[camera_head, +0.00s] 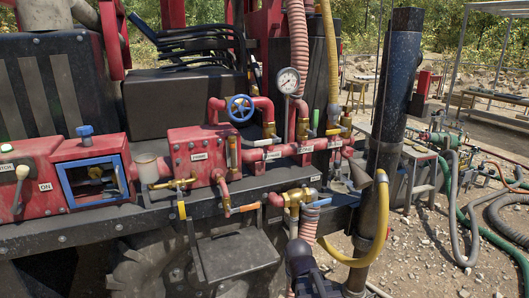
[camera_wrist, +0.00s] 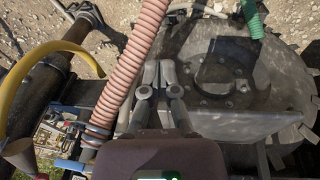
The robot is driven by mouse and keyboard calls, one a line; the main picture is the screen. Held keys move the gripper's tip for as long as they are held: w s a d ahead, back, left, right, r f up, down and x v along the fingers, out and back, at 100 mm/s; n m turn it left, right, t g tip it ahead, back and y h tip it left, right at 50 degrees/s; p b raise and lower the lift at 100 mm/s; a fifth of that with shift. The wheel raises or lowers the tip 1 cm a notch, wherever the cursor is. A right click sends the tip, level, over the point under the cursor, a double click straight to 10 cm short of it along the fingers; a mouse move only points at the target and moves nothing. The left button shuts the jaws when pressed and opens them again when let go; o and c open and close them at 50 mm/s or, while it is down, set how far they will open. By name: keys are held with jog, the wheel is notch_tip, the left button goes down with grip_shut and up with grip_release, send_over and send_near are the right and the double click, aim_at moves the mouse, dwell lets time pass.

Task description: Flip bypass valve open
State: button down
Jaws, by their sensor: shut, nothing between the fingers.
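A red manifold (camera_head: 197,150) with brass valves runs along the machine in the head view. A brass valve with a blue lever (camera_head: 317,203) is at its lower right, above a ribbed pink hose. An orange lever (camera_head: 247,207) and a yellow lever (camera_head: 181,210) hang lower left of it. The labels are too small to read, so I cannot tell which is the bypass valve. My gripper (camera_wrist: 158,72) is shut and empty in the wrist view, close beside the pink hose (camera_wrist: 137,55). My dark arm shows at the bottom of the head view, below the blue lever.
A blue handwheel (camera_head: 240,108) and a gauge (camera_head: 288,80) stand above the manifold. A black post (camera_head: 398,90) and a yellow hose (camera_head: 381,225) are at right. A grey plate (camera_head: 238,250) juts out low. In the wrist view, a round flange (camera_wrist: 228,75) lies right of my gripper.

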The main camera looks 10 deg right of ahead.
aim_at(268, 142)
jog(key=w+d+r+n+t+h, duration=0.1)
jog(key=w+d+r+n+t, duration=0.2)
jog(key=w+r+n+t, duration=0.5)
jog(key=w+d+r+n+t+h, duration=0.25)
jog(key=w+n, duration=0.35)
jog(key=w, duration=0.7)
jog(key=w+a+r+n+t+y, duration=0.3)
jog(key=w+a+r+n+y, duration=0.1)
jog(key=n, duration=0.7)
jog(key=w+a+r+n+t+y, duration=0.3)
jog(key=r+n, duration=0.5)
jog(key=n, duration=0.3)
jog(key=shift+w+a+r+n+t+y, duration=0.4)
jog(key=shift+w+t+y, duration=0.25)
jog(key=shift+w+y, duration=0.6)
jog(key=shift+s, duration=0.25)
jog(key=shift+w+p, duration=0.1)
jog(key=shift+p, duration=0.2)
jog(key=w+a+r+p, duration=0.2)
jog(key=w+r+p, duration=0.4)
jog(key=w, duration=0.3)
jog(key=shift+a+r, duration=0.2)
